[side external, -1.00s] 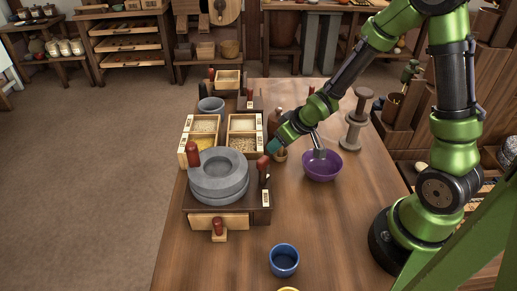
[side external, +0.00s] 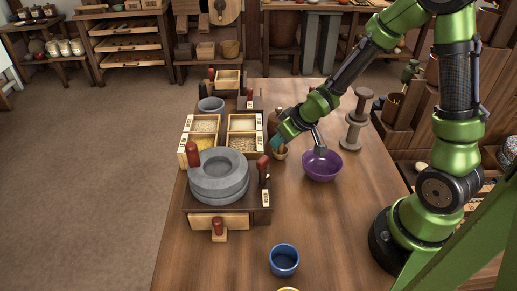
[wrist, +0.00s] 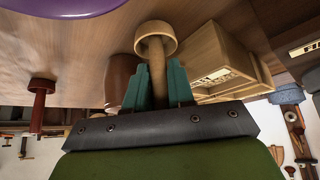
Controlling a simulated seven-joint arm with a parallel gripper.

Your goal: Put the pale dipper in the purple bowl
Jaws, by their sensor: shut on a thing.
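The pale dipper (wrist: 155,36) is a light wooden cup on a thick handle. In the wrist view its handle sits between the teal fingers of my gripper (wrist: 158,84), which is shut on it. In the side view my gripper (side external: 277,143) holds the dipper (side external: 280,155) cup-down, left of the purple bowl (side external: 323,172). I cannot tell whether the cup clears the table. The bowl's edge also shows at the top left of the wrist view (wrist: 60,6).
The stone quern (side external: 220,187) and grain boxes (side external: 243,141) stand left of my gripper. A dark brown bottle (side external: 273,121) is close behind it. A wooden spool stand (side external: 354,133) is behind the bowl, and a blue cup (side external: 284,272) is in front.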

